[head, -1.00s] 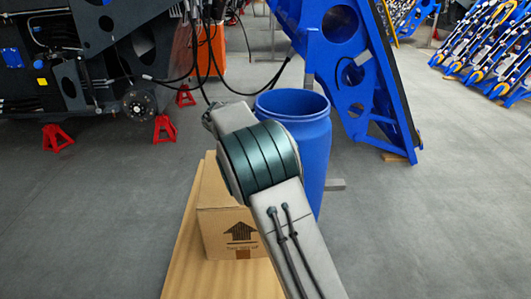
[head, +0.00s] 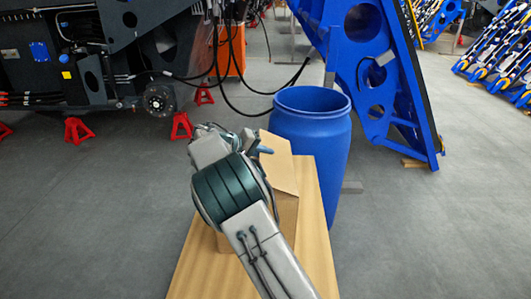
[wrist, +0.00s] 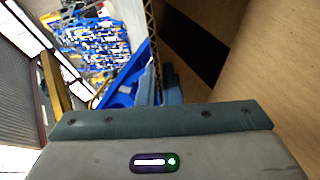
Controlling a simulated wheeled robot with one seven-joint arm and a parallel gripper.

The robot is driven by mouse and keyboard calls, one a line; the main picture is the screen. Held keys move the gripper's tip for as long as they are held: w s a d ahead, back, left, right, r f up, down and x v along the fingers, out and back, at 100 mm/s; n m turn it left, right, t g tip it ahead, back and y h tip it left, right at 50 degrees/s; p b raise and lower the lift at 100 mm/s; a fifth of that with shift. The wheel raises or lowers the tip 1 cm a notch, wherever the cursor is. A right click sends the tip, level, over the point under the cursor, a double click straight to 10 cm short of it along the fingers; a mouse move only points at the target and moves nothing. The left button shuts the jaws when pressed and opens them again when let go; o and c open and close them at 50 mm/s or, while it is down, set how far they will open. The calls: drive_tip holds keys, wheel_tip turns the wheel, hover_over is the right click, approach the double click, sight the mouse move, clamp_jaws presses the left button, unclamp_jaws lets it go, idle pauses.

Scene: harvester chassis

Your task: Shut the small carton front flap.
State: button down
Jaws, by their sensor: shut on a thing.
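The small carton (head: 285,212) stands on a wooden board, with its front mostly hidden behind my arm. A tan flap (head: 280,165) stands up slantwise at its top. My gripper (head: 264,149) is at the flap's upper left edge, partly hidden by my wrist. In the wrist view, the fingers of my gripper (wrist: 165,88) are shut on a thin cardboard edge (wrist: 152,45), seen nearly edge-on. Plain cardboard (wrist: 275,80) fills the right side there, beside a dark gap. I cannot tell for certain which flap is held.
A blue barrel (head: 325,135) stands close behind and right of the carton. A blue frame (head: 375,75) leans behind the barrel. Red stands (head: 181,126) support dark machinery at the left.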

drive_tip(key=shift+s+a+f, duration=0.15)
drive_tip(key=shift+a+f, duration=0.05)
drive_tip(key=shift+f, duration=0.35)
drive_tip(key=c, duration=1.6)
unclamp_jaws()
drive_tip(key=shift+c, duration=0.2)
drive_tip(key=shift+d+r, duration=0.1)
drive_tip(key=shift+r, duration=0.05)
drive_tip(key=shift+r, duration=0.1)
drive_tip(key=b+v, duration=0.1)
drive_tip(key=v, duration=1.2)
drive_tip(key=shift+a, duration=0.4)
drive_tip(key=shift+c, duration=0.4)
